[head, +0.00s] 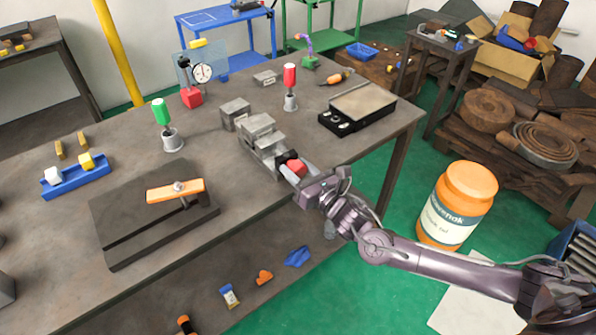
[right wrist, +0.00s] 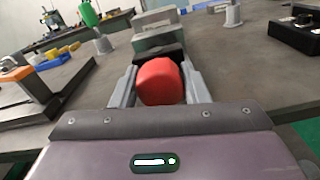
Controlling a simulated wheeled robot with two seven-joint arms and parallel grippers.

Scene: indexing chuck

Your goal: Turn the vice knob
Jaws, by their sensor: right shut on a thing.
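The grey vice (head: 259,137) stands on the workbench near its front edge, right of the middle of the bench. Its red knob (head: 296,166) faces the front edge. My right gripper (head: 289,170) is at the knob, coming from the right front. In the right wrist view the red knob (right wrist: 158,82) sits between the two grey fingers (right wrist: 160,88), and the gripper is shut on it. The vice body (right wrist: 158,38) shows right behind the knob. Part of the knob is hidden by the fingers in the head view. My left gripper is not in view.
A red-handled tool (head: 290,82) and a green-handled one (head: 161,113) stand upright on the bench. A black case (head: 345,121) lies to the right. A dark plate with an orange bar (head: 174,191) lies to the left. An orange jar (head: 457,205) is beyond the bench's right side.

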